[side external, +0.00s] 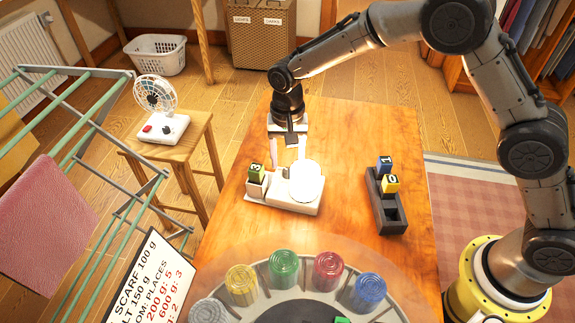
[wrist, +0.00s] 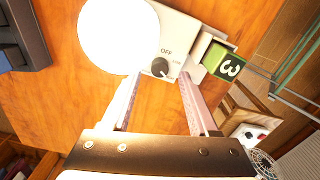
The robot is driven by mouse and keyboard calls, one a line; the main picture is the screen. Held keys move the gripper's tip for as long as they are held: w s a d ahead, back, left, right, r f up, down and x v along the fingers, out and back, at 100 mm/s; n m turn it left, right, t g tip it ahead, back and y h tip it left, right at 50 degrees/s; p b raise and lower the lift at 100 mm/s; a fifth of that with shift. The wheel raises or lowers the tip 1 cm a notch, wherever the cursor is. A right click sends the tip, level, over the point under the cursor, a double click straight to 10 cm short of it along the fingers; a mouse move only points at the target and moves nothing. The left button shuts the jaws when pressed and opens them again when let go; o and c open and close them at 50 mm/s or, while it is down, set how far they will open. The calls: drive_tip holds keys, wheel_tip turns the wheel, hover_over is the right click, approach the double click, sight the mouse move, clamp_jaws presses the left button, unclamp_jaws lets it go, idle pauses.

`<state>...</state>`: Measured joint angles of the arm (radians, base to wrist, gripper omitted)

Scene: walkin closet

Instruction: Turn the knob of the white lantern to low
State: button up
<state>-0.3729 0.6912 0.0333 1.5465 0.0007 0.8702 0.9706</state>
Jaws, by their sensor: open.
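The white lantern (side external: 285,194) stands on the wooden table, a flat base with a bright round globe (side external: 306,181). In the wrist view the globe (wrist: 118,36) glows white and fills the upper left. The dark round knob (wrist: 160,67) is on the base below the label OFF; its exact setting is too small to read. My gripper (side external: 289,161) is over the lantern, pointing down. In the wrist view my gripper (wrist: 160,77) is open, its fingers on either side of the knob. I cannot tell whether they touch it. The knob is not clear in the side view.
A green cube marked 3 (side external: 256,172) sits in a holder at the lantern's left end. A dark tray (side external: 391,222) with blue and yellow cubes stands right. A round carousel (side external: 267,305) with coloured jars is in front. A fan (side external: 156,100) stands on a stool.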

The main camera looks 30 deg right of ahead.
sight(288, 173)
drive_tip(key=shift+f, duration=1.4)
drive_tip(key=shift+c, duration=0.2)
clamp_jaws()
